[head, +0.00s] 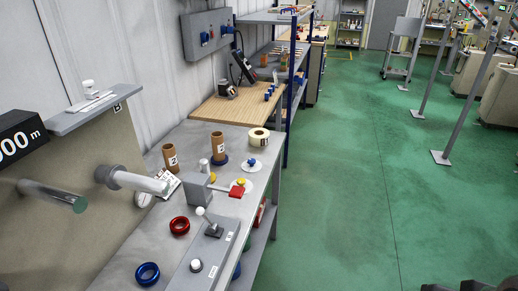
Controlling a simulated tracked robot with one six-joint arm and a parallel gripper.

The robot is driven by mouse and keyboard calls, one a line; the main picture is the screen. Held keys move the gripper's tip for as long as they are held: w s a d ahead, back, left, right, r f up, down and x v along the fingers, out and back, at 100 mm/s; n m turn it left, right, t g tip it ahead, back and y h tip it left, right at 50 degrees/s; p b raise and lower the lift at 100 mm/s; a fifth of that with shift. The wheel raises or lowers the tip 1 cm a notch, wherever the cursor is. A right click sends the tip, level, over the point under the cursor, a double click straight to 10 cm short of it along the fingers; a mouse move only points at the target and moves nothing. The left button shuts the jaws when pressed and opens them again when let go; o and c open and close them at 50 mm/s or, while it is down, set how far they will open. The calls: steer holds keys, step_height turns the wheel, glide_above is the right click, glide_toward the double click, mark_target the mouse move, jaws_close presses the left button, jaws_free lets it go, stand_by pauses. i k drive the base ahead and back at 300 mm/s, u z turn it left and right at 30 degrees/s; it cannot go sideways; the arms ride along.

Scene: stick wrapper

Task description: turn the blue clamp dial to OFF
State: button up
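A small blue dial (251,162) sits on a round white plate (257,168) at the right edge of the grey bench, just right of a cardboard tube. The marks on its plate are too small to read, so I cannot tell which position it points to. A similar yellow dial (240,181) on a white plate is just in front of it. A red-ended lever (237,189) reaches out beside the yellow dial from a grey block (201,189). My gripper cannot be made out in this view.
Two cardboard tubes (170,157) and a tape roll (258,136) stand behind the dials. A red ring (179,226), a blue ring (147,273) and a white-knobbed lever (200,211) are nearer. The green floor (350,190) to the right is open.

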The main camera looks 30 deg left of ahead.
mark_target(251, 162)
steer(key=i, duration=2.9)
steer(key=u, duration=2.25)
